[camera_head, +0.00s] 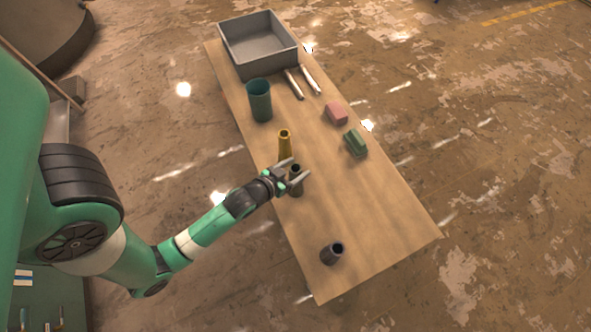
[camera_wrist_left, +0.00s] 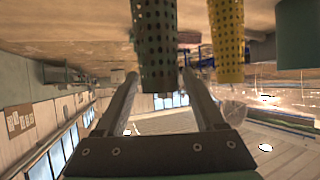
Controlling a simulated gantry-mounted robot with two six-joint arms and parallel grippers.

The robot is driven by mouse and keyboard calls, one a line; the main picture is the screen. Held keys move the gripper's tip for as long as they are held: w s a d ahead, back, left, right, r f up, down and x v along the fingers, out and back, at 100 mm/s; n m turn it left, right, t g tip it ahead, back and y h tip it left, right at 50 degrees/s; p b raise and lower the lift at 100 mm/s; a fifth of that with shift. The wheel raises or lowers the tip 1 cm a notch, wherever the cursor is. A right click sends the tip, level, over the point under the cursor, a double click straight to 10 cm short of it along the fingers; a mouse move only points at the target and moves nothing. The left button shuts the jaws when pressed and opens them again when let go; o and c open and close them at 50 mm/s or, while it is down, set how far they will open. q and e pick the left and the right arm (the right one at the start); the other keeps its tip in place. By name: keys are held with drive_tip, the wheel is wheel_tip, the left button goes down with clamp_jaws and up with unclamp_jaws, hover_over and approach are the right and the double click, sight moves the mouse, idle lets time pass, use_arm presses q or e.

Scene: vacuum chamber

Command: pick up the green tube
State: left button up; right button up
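The green tube (camera_head: 296,184) is dark, slim and open-topped, and stands upright on the table. In the left wrist view the green tube (camera_wrist_left: 156,45) is perforated and appears upside down, between the two fingers. My left gripper (camera_head: 299,168) comes in from the left at the tube. Its fingers hide part of the tube in the head view. In the left wrist view the left gripper (camera_wrist_left: 160,74) is open, with a small gap on each side of the tube. My right gripper is not in view.
A yellow tube (camera_head: 285,144) stands close behind the green tube. Further back are a green cup (camera_head: 260,104), a grey bin (camera_head: 264,72) and two white-tipped sticks (camera_head: 311,80). Pink (camera_head: 336,112) and green (camera_head: 355,143) blocks lie right. A dark grey cup (camera_head: 330,255) is near the front edge.

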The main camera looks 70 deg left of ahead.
use_arm(q)
clamp_jaws()
drive_tip(key=shift+r, duration=0.1)
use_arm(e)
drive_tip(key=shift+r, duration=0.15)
